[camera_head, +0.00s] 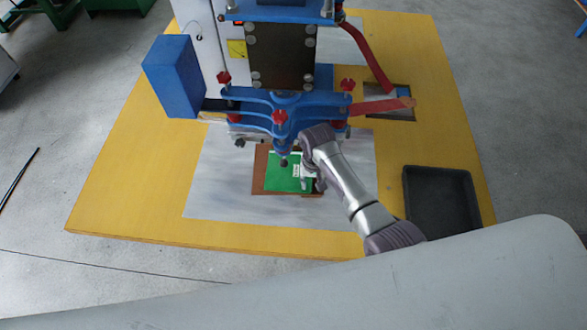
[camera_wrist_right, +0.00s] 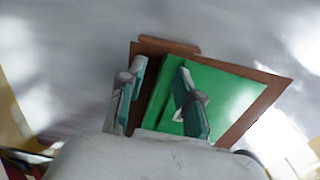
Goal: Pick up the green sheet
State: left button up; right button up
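The green sheet (camera_head: 283,172) lies flat on a brown plate (camera_head: 260,186) under the blue press. In the right wrist view the green sheet (camera_wrist_right: 230,90) also lies on the brown plate (camera_wrist_right: 262,108). My right gripper (camera_head: 305,178) is low over the sheet's right part in the head view. In the right wrist view my right gripper (camera_wrist_right: 158,88) has its fingers apart: one is over the brown plate beside the sheet's edge, the other over the green surface. Whether they touch the sheet cannot be told. My left gripper is not in view.
The blue press head (camera_head: 284,115) with red knobs hangs close behind and above the sheet. A grey mat (camera_head: 220,195) covers part of the yellow table (camera_head: 130,190). A dark empty tray (camera_head: 440,200) stands at the right; the table's left side is clear.

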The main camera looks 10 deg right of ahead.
jog(key=shift+f, duration=0.15)
grip_shut()
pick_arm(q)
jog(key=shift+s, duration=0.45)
